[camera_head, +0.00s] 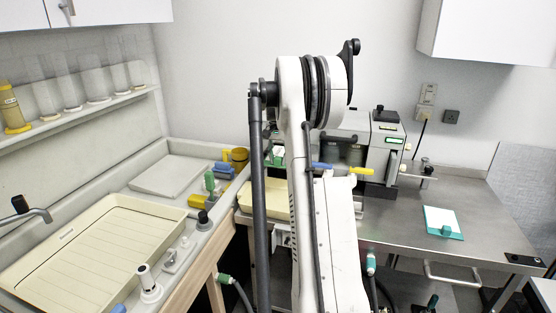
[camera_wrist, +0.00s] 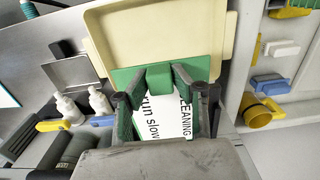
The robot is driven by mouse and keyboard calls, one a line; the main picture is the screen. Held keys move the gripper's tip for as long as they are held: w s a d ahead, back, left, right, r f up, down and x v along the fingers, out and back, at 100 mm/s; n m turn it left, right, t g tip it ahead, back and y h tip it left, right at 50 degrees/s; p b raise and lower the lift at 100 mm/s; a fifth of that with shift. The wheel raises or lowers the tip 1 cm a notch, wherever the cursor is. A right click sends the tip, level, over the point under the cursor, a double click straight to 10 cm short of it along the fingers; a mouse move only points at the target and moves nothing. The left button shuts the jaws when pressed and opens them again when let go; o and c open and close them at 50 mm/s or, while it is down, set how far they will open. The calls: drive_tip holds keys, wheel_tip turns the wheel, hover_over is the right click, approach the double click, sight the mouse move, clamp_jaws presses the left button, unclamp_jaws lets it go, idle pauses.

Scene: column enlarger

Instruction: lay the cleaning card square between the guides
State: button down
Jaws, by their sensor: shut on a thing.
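In the wrist view, the cleaning card (camera_wrist: 168,122) is white with black lettering, a green band and a raised green tab. My gripper (camera_wrist: 160,78) is shut on the green tab, one finger on each side. The fingers cover the card's side edges, and my gripper body hides its near end. The card is in front of a cream tray (camera_wrist: 114,32); I cannot tell how high above it. In the head view, my arm hides most of the gripper area. I cannot make out the guides in either view.
A grey machine with a lit display (camera_head: 388,140) stands at the back of the steel counter (camera_head: 400,233). A white sheet with a teal edge and block (camera_head: 443,222) lies on the right. The sink side on the left holds a large cream tray (camera_head: 95,250) and bottles.

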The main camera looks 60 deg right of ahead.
drive_tip(key=shift+f+b, duration=0.3)
drive_tip(key=shift+f, duration=0.15)
idle(0.7)
drive_tip(key=c, duration=1.4)
unclamp_jaws()
drive_tip(key=shift+o, duration=0.2)
drive_tip(key=shift+r, duration=0.25)
drive_tip(key=shift+r+p, duration=1.8)
drive_tip(key=shift+r, duration=2)
wheel_tip(320, 180, up, 12)
